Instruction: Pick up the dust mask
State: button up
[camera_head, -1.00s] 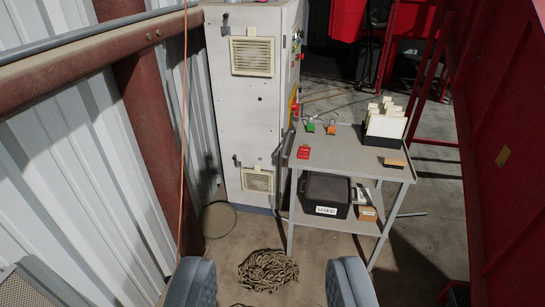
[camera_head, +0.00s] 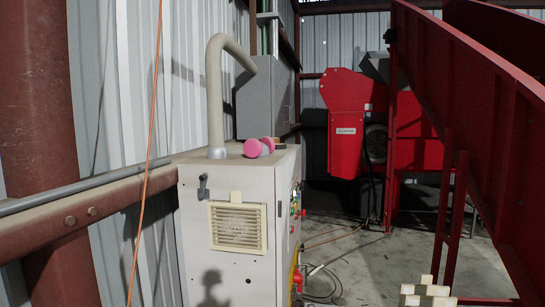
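A dust mask with two round pink filters (camera_head: 253,148) lies on top of the pale electrical cabinet (camera_head: 240,180), near its back right edge. Its grey body is mostly hidden behind the filters. Nothing touches the mask in this view.
A thick beige pipe (camera_head: 214,90) rises from the cabinet top left of the mask. A grey box (camera_head: 262,98) stands behind it. An orange cord (camera_head: 149,170) hangs at the left. Red machinery (camera_head: 345,120) and a sloping red conveyor (camera_head: 470,110) fill the right.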

aim_at(253, 148)
jog(key=z, duration=0.1)
jog(key=i, duration=2.3)
jog(key=z, duration=0.15)
